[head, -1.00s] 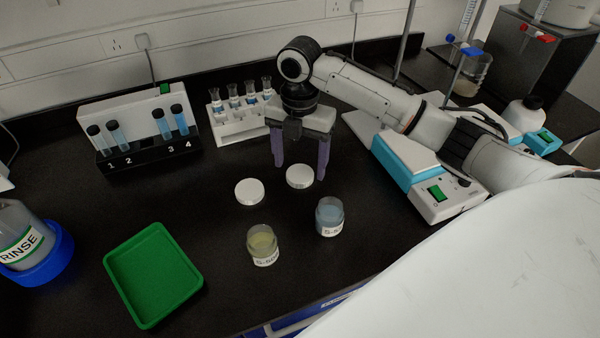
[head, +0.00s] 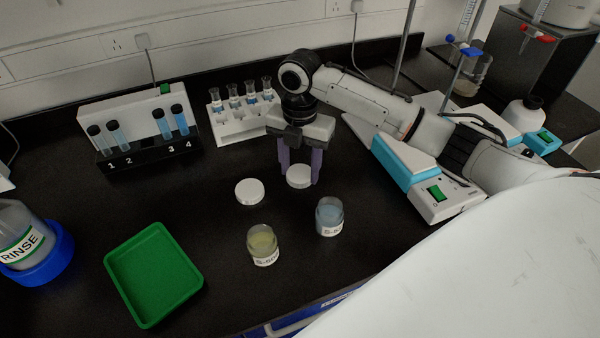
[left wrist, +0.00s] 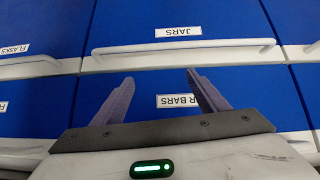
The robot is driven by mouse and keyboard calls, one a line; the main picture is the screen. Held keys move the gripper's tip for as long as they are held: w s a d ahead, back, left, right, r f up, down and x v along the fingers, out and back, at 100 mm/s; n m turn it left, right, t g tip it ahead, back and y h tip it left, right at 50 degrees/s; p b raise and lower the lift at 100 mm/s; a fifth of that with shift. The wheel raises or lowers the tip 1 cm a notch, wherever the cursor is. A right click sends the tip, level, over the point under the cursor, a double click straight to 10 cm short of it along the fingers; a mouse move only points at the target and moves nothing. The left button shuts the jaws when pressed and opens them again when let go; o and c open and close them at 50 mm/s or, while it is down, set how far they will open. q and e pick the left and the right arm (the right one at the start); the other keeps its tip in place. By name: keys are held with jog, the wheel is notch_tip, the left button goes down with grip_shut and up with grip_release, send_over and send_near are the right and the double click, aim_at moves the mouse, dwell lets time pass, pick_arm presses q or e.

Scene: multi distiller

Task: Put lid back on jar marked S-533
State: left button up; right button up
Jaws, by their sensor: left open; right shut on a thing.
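My right gripper (head: 300,178) points down and is shut on the right white lid (head: 299,174), which is at the bench top behind the jars; I cannot tell whether it is lifted. A second white lid (head: 249,191) lies flat to its left. An open jar with blue contents (head: 329,214) stands in front and to the right; its label starts with "S-5", the rest unreadable. An open jar with yellowish contents (head: 262,243) stands to its left, its label also only partly readable. My left gripper (left wrist: 160,88) is open and empty in the left wrist view, facing blue drawers.
A green tray (head: 154,274) lies front left. A numbered vial rack (head: 150,153) and a white rack of flasks (head: 240,117) stand behind. A white and blue device (head: 425,185) is close on the right. Drawers (left wrist: 185,60) have white handles.

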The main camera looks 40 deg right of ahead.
aim_at(298, 177)
notch_tip(298, 177, up, 10)
dwell(0.6)
jog(key=s+a+m, duration=1)
jog(key=s+m, duration=0.2)
jog(key=m, duration=1.2)
jog(key=shift+a, duration=0.2)
